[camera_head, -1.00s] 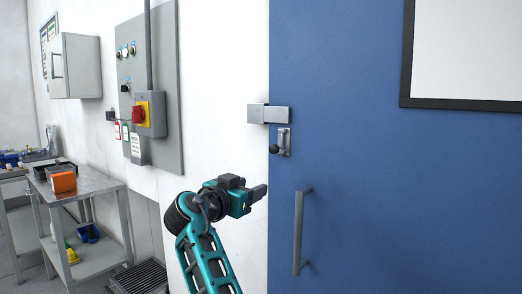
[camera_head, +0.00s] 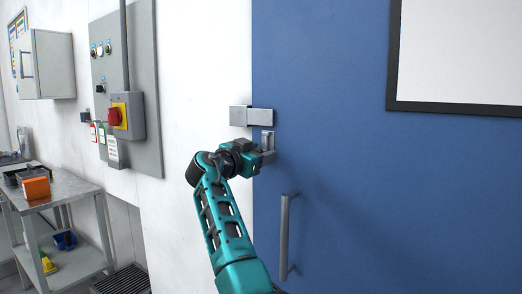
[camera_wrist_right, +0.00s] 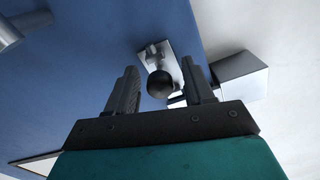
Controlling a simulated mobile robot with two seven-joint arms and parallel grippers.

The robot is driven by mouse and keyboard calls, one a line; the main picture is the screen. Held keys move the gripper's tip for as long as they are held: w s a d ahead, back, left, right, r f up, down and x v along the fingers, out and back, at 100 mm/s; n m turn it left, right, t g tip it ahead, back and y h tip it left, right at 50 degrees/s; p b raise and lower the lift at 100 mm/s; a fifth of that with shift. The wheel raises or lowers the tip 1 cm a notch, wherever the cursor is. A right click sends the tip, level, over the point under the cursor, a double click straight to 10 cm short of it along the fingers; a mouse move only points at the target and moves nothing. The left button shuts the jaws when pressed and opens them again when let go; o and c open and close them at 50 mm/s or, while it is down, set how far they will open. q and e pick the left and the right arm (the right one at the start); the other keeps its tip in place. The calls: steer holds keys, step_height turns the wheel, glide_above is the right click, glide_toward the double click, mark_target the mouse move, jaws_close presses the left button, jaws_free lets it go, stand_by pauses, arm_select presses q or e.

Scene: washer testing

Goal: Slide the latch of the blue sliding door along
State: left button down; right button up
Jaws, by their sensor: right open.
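The blue sliding door (camera_head: 335,150) fills the right of the head view. Its latch is a small metal plate (camera_head: 268,138) with a dark round knob, just under a silver block (camera_head: 252,116) at the door's left edge. My right gripper (camera_head: 268,152) is at the latch and hides the knob in the head view. In the right wrist view the black knob (camera_wrist_right: 160,85) lies between the open fingers of my right gripper (camera_wrist_right: 158,88), with the latch plate (camera_wrist_right: 158,56) behind it. The fingers look apart from the knob on both sides. My left gripper is not in view.
A vertical door handle (camera_head: 287,235) is below and right of the latch. A grey control panel (camera_head: 128,90) with a red switch (camera_head: 118,116) is on the white wall. A metal cart (camera_head: 60,205) stands at the left. A framed white board (camera_head: 460,55) is on the door.

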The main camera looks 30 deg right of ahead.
steer(key=shift+w+d, duration=0.2)
steer(key=shift+d, duration=0.3)
jaws_close()
stand_by(0.4)
